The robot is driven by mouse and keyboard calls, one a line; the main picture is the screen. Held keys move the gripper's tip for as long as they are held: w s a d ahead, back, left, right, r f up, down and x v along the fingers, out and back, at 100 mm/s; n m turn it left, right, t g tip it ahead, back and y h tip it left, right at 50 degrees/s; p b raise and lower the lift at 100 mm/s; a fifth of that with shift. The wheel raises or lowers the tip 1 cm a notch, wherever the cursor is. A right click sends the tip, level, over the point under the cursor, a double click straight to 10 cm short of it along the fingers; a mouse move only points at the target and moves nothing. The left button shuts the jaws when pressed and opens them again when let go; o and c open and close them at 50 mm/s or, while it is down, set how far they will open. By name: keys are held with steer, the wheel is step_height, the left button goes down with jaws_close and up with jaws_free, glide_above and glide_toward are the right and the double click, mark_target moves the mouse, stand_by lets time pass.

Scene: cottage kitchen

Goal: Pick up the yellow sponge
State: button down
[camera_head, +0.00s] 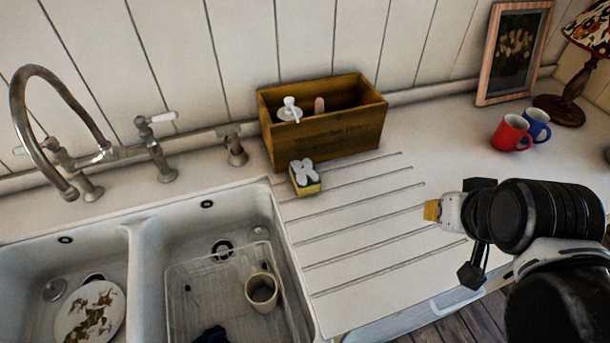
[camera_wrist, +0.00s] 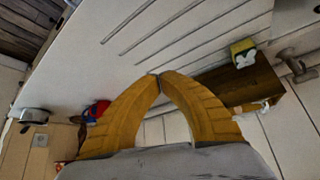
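The yellow sponge (camera_head: 307,188), with a white flower-shaped piece on its upper side, sits on the grooved drainboard in front of the wooden box. It also shows in the wrist view (camera_wrist: 243,47), at the upper right. My gripper (camera_head: 431,210) is over the right part of the drainboard, well to the right of the sponge and apart from it. In the wrist view its two yellow fingers (camera_wrist: 158,76) meet at their tips with nothing between them.
The wooden box (camera_head: 330,135), holding a white-topped dispenser (camera_head: 290,110), stands right behind the sponge. The sink (camera_head: 145,230) is to the left. Red (camera_head: 510,133) and blue (camera_head: 537,123) mugs stand at the back right. The grooved drainboard (camera_head: 375,225) between gripper and sponge is clear.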

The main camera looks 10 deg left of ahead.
steer(key=c, duration=1.5)
jaws_free()
steer(key=shift+c, duration=0.2)
steer(key=o, duration=1.1)
steer(key=shift+w+a+r+n+g+p, duration=0.3)
steer(key=shift+w+a+r, duration=0.45)
steer(key=shift+w+a, duration=0.3)
steer(key=n+g+p, duration=0.3)
steer(key=n+g, duration=0.1)
steer(key=g, duration=0.1)
glide_toward(305, 172)
steer(key=shift+w+d+f+y, duration=0.1)
steer(key=shift+d+f+y, duration=0.15)
steer(key=shift+f+y, duration=0.15)
steer(key=shift+a+f+n, duration=0.2)
steer(key=shift+f+n, duration=0.05)
steer(key=shift+n, duration=0.05)
steer(key=f+b, duration=0.1)
steer(key=f, duration=0.2)
steer(key=w+f+b, duration=0.1)
steer(key=f, duration=0.3)
steer(key=f+b, duration=0.2)
steer(key=f, duration=0.1)
steer(key=shift+w+a+f, duration=0.15)
steer(key=shift+w+f, duration=0.1)
